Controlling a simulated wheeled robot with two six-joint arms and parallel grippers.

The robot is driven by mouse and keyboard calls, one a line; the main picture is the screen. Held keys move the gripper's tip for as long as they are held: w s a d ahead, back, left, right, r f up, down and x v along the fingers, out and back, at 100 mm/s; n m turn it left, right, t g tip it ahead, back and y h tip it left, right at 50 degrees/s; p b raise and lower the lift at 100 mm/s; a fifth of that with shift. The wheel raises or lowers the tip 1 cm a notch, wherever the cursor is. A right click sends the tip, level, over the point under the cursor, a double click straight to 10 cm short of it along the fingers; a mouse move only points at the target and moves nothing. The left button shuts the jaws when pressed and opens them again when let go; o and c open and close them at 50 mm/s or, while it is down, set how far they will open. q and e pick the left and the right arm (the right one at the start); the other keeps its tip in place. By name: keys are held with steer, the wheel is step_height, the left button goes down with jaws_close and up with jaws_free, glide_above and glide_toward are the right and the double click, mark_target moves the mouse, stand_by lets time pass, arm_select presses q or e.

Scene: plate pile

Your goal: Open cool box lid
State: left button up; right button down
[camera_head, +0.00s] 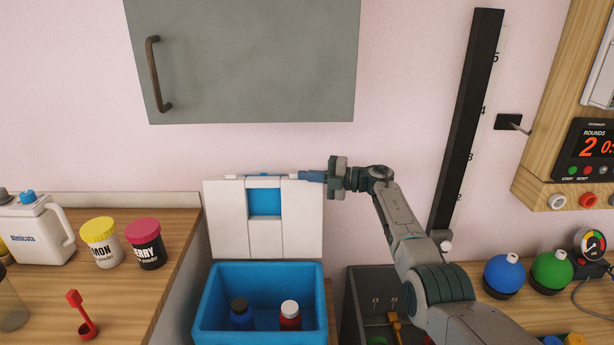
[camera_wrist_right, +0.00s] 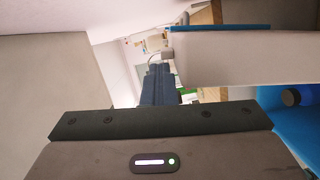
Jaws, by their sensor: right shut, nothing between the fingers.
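The cool box (camera_head: 208,318) is blue and stands at the lower middle of the head view. Its white lid (camera_head: 222,222), with a blue recess, stands upright behind the box, so the box is open. Two bottles, one with a black cap (camera_head: 240,312) and one with a white cap (camera_head: 290,314), are inside. My right gripper (camera_head: 312,176) is shut and empty at the lid's upper right edge; I cannot tell if it touches. In the right wrist view the shut fingers (camera_wrist_right: 159,85) show beside a white panel (camera_wrist_right: 245,58). My left gripper is not in view.
A wooden counter (camera_head: 150,285) at left holds a white jug (camera_head: 35,232), two powder tubs and a red scoop (camera_head: 82,315). A grey cabinet (camera_head: 245,60) hangs above. A dark bin (camera_head: 362,300) stands right of the box, near blue (camera_head: 503,275) and green (camera_head: 551,270) round flasks.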

steer(key=s+d+f+m+t+h+b, duration=0.1)
steer(key=s+d+f+m+t+h, duration=0.1)
steer(key=d+m+t, duration=0.5)
steer(key=s+d+f+m+t+h+b, duration=0.1)
steer(key=s+d+f+m+t, duration=0.15)
steer(key=d+t, duration=0.5)
steer(key=s+d+f+m+g+h, duration=0.1)
steer(key=s+d+f+m+h, duration=0.6)
steer(key=s+m+h, duration=0.2)
steer(key=s+d+f+m+g+h, duration=0.1)
steer(key=s+d+f+m+h, duration=0.55)
steer(key=s+m+h, duration=0.25)
steer(key=s+f+m+g, duration=0.3)
steer(key=s+f+g, duration=0.4)
steer(key=s, duration=0.7)
steer(key=s+a+f+g+y, duration=0.2)
steer(key=s+a+g, duration=0.1)
steer(key=s, duration=0.8)
steer(key=s+a+f+g+y, duration=0.1)
steer(key=s+a+f+g, duration=0.2)
steer(key=s, duration=0.8)
step_height(320, 180, down, 27)
steer(key=d+g, duration=0.2)
steer(key=d, duration=0.1)
steer(key=s+d+f+g, duration=0.1)
steer(key=s+f, duration=1.6)
steer(key=f, duration=0.4)
steer(key=shift+s, duration=0.2)
